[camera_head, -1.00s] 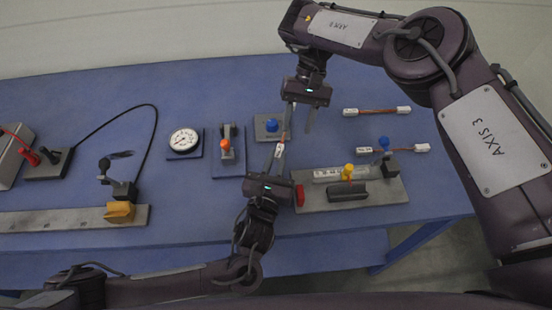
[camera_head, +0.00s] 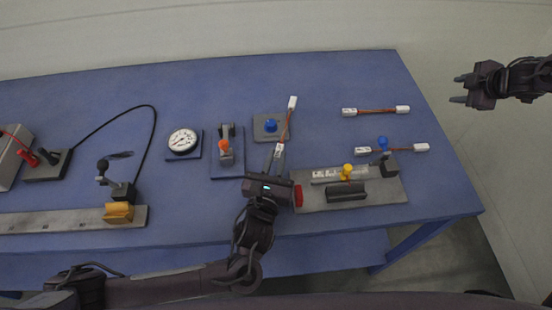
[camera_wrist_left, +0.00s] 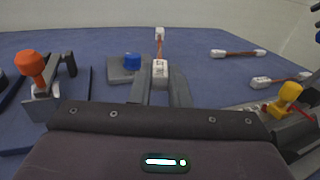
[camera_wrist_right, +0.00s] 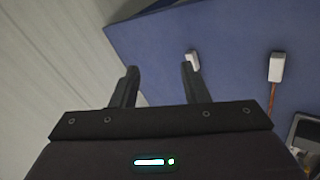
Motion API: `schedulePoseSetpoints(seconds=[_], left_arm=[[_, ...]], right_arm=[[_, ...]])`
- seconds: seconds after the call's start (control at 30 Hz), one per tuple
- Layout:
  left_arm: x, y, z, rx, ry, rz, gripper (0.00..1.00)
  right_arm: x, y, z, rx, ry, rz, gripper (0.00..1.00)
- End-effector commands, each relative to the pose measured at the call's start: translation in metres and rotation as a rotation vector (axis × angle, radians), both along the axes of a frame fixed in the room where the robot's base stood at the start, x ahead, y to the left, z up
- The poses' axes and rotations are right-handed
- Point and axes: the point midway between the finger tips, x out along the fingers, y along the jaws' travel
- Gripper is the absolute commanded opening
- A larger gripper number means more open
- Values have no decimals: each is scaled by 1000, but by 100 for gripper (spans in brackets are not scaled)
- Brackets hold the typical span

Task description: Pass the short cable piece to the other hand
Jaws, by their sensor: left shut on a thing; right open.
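The short cable piece (camera_head: 286,125) is a copper-coloured strand with white end blocks. My left gripper (camera_head: 275,160) is shut on its near white block, and the strand points up and away with its far block free. It also shows in the left wrist view (camera_wrist_left: 160,50), between the left fingers (camera_wrist_left: 160,85). My right gripper (camera_head: 466,90) is open and empty, off the table's right side. In the right wrist view its fingers (camera_wrist_right: 157,75) are apart with nothing between them.
Two similar cable pieces lie on the right: one farther back (camera_head: 376,111), one nearer (camera_head: 400,149). A grey fixture (camera_head: 390,190) with yellow and blue knobs stands right of my left gripper. A blue-knobbed block (camera_head: 262,133), orange-handled clamp (camera_head: 224,160) and gauge (camera_head: 183,141) stand left.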

Motion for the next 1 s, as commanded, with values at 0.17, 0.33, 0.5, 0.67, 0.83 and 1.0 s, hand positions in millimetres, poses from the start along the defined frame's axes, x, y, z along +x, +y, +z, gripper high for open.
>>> schedulePoseSetpoints(seconds=[0.17, 0.33, 0.5, 0.67, 0.83, 1.0], left_arm=[[0, 0, 0, 0, -1, 0, 0], [0, 0, 0, 0, -1, 0, 0], [0, 0, 1, 0, -1, 0, 0], [0, 0, 0, 0, -1, 0, 0], [0, 0, 0, 0, -1, 0, 0], [0, 0, 0, 0, -1, 0, 0]], right_arm=[[-47, -68, -64, -133, 26, -197, 41], [-101, -112, -124, -194, 51, -402, 41], [-165, -153, -167, -271, 53, -588, 41], [-222, -179, -195, -331, 35, -724, 41], [-263, -170, -248, -303, 41, -819, 41], [-279, -132, -310, -209, 91, -851, 41]])
